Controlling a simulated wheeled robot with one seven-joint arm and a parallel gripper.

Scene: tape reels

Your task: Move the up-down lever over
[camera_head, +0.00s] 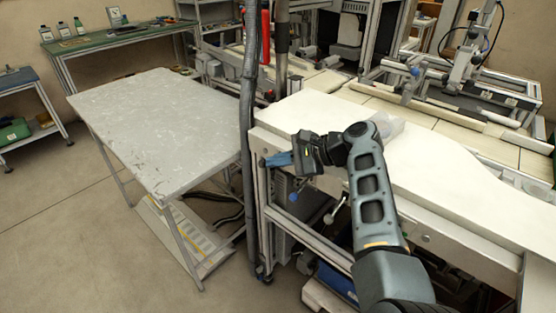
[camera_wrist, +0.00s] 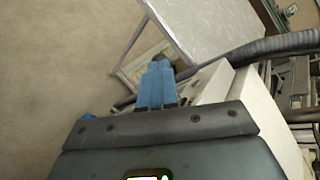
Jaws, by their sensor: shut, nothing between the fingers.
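My gripper (camera_head: 278,160) is at the left front corner of the white-topped machine, its blue fingers pointing left. In the wrist view the two blue fingers (camera_wrist: 157,84) lie side by side, closed and empty. Two small levers show below the machine's front edge: one with a blue knob (camera_head: 293,196) and one with a pale knob (camera_head: 328,219). The fingers are above and left of both. I cannot tell which is the up-down lever. In the wrist view a small dark rounded thing (camera_wrist: 161,61) shows just beyond the fingertips; whether they touch it is unclear.
The white machine top (camera_head: 315,108) is beneath and behind my arm. A grey hose on a post (camera_head: 248,100) rises close left of the gripper. A grey table (camera_head: 160,120) stands further left, its top bare. The floor (camera_head: 60,215) at left is clear.

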